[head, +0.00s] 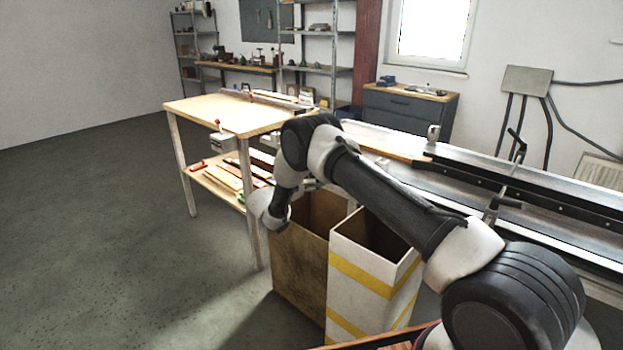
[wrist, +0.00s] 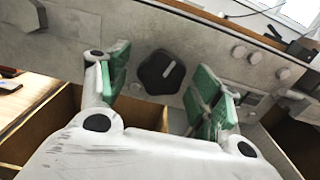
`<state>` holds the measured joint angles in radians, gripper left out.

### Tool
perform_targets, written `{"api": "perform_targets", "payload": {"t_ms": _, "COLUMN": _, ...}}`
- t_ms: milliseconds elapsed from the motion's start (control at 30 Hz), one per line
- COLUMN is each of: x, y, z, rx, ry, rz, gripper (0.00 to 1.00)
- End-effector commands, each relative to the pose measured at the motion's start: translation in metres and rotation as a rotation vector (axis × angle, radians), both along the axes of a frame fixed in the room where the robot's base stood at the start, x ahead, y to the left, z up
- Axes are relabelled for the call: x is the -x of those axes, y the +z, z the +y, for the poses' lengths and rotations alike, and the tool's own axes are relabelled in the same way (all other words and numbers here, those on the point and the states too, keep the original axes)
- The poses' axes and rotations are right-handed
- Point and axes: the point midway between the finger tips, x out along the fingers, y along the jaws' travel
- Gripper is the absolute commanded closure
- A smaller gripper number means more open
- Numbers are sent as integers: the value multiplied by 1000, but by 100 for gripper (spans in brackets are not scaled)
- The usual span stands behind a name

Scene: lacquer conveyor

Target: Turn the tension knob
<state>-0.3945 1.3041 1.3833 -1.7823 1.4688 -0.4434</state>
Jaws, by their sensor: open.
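The tension knob (wrist: 161,72) is black with a lobed rim and a pale pointer line, and sits on a grey panel (wrist: 205,52) in the wrist view. The pointer line leans up and to the right. My gripper (wrist: 165,88) is open, with one green-padded finger to the left of the knob and the other to the right. The fingers look apart from the knob, and nothing is between them in their grip. In the head view the knob is not visible, and my gripper is largely hidden behind my arm.
Several small round buttons (wrist: 254,60) sit right of the knob. A brown bin (head: 300,262) and a white bin with yellow stripes (head: 362,285) stand below my arm. The conveyor (head: 470,190) runs right; a wooden table (head: 225,112) stands left. The left floor is clear.

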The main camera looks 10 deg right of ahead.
Motion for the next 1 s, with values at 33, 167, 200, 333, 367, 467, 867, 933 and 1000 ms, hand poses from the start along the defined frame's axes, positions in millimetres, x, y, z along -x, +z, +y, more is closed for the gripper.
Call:
{"api": "perform_targets", "payload": {"t_ms": 33, "x": 0, "y": 0, "z": 0, "rx": 0, "ry": 0, "rz": 0, "gripper": 35}}
{"api": "perform_targets", "payload": {"t_ms": 167, "x": 0, "y": 0, "z": 0, "rx": 0, "ry": 0, "rz": 0, "gripper": 35}}
{"api": "perform_targets", "payload": {"t_ms": 200, "x": 0, "y": 0, "z": 0, "rx": 0, "ry": 0, "rz": 0, "gripper": 40}}
{"api": "perform_targets", "payload": {"t_ms": 333, "x": 0, "y": 0, "z": 0, "rx": 0, "ry": 0, "rz": 0, "gripper": 64}}
{"api": "perform_targets", "payload": {"t_ms": 367, "x": 0, "y": 0, "z": 0, "rx": 0, "ry": 0, "rz": 0, "gripper": 70}}
{"api": "perform_targets", "payload": {"t_ms": 467, "x": 0, "y": 0, "z": 0, "rx": 0, "ry": -1, "rz": 0, "gripper": 80}}
{"api": "perform_targets", "payload": {"t_ms": 867, "x": 0, "y": 0, "z": 0, "rx": -51, "ry": -1, "rz": -70, "gripper": 80}}
{"api": "perform_targets", "payload": {"t_ms": 933, "x": 0, "y": 0, "z": 0, "rx": -75, "ry": -1, "rz": -104, "gripper": 80}}
{"api": "perform_targets", "payload": {"t_ms": 1000, "x": 0, "y": 0, "z": 0, "rx": -105, "ry": -1, "rz": -145, "gripper": 80}}
